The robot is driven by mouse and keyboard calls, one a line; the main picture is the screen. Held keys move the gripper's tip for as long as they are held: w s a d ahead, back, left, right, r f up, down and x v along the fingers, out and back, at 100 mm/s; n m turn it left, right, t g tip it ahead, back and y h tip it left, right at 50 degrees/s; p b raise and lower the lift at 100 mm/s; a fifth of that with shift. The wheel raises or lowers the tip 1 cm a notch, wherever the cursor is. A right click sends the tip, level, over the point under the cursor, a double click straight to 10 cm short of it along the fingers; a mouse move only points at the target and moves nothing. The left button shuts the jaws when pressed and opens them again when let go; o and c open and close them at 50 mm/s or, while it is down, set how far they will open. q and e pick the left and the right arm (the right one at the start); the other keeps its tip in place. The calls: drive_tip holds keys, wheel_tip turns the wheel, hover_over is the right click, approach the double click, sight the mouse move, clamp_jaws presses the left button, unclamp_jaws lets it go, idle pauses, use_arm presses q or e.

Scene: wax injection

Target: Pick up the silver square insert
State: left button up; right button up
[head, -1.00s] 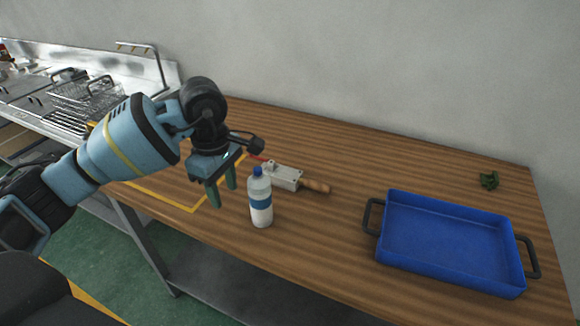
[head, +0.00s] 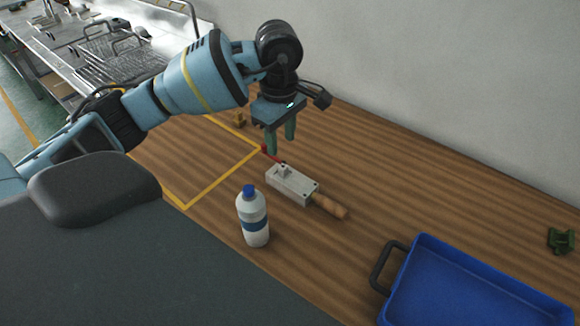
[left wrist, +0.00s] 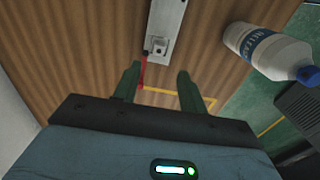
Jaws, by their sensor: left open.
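A silver rectangular block (head: 291,185) lies on the wooden table, with a small raised silver square piece (head: 283,171) on its far left end. That raised piece also shows in the left wrist view (left wrist: 158,46), at the block's near end. I cannot tell for sure whether it is the insert. A wooden handle (head: 330,206) and a red rod stick out at opposite ends of the block. My left gripper (head: 280,141) is open and empty, above the table just beyond the block's far left end. Its green fingers in the left wrist view (left wrist: 159,80) point towards the block.
Yellow tape (head: 222,187) marks the table at left. The table behind the block is clear.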

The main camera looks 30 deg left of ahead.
sight(283, 166)
use_arm(q)
drive_tip(key=shift+s+f, duration=0.15)
drive_tip(key=shift+f, duration=1.3)
drive_tip(key=f, duration=0.4)
drive_tip(key=shift+w+d+f+p, duration=0.1)
drive_tip(key=shift+w+p, duration=0.15)
drive_tip(key=shift+p, duration=0.1)
drive_tip(key=shift+f, duration=0.4)
use_arm(e)
drive_tip(key=shift+w+r, duration=0.1)
drive_tip(key=shift+r, duration=0.3)
